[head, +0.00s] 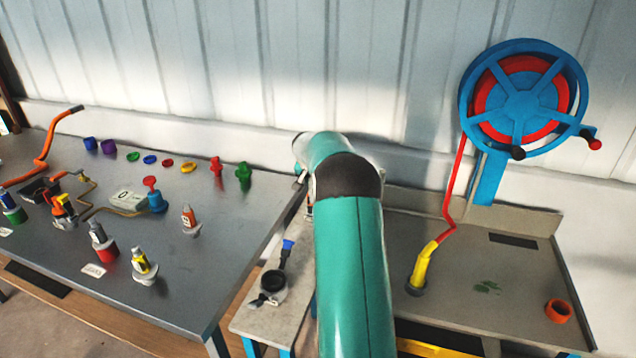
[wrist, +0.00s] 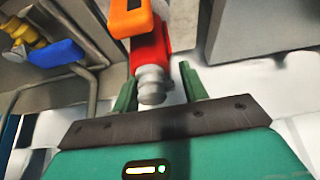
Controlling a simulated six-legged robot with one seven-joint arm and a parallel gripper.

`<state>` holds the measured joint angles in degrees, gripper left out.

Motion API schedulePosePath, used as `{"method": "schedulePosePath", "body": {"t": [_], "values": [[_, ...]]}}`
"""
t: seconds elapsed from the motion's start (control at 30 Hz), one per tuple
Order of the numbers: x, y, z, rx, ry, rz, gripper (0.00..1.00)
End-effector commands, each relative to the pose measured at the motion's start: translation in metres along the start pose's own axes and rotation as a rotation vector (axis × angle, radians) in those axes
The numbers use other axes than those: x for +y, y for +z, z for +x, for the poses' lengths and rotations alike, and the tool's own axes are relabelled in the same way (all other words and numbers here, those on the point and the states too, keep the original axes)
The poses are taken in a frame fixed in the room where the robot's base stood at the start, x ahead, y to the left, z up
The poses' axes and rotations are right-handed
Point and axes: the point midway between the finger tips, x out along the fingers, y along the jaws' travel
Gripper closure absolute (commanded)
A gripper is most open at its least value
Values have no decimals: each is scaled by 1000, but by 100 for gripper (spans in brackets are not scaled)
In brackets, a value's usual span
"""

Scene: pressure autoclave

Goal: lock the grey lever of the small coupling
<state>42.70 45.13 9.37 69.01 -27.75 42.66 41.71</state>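In the wrist view, my gripper (wrist: 160,88) is open, with its two green fingers apart. A red fitting (wrist: 150,52) with an orange piece (wrist: 130,18) on top stands just beyond the fingers. Its grey stepped end (wrist: 152,85) lies between them in the picture, closer to the left finger, with a gap on the right. I cannot tell whether this is the small coupling, and no grey lever is clearly seen. In the head view my gripper is hidden behind my teal arm.
The wrist view shows a blue handle (wrist: 55,52), a yellow fitting (wrist: 22,32) and grey pipes at left. The head view shows a bench (head: 225,240) with several fittings at left, a narrow bench (head: 250,322) beside my arm, and a blue reel (head: 522,98) at right.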

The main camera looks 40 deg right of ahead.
Motion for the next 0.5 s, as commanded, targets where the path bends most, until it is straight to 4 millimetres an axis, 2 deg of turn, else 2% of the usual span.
{"method": "schedulePosePath", "body": {"t": [0.27, 0.37, 0.5], "values": [[0, -2, -9, 4, -1, -1, 56], [0, -2, -23, 6, -1, -1, 56], [0, -2, -53, 6, -1, -1, 56]]}}
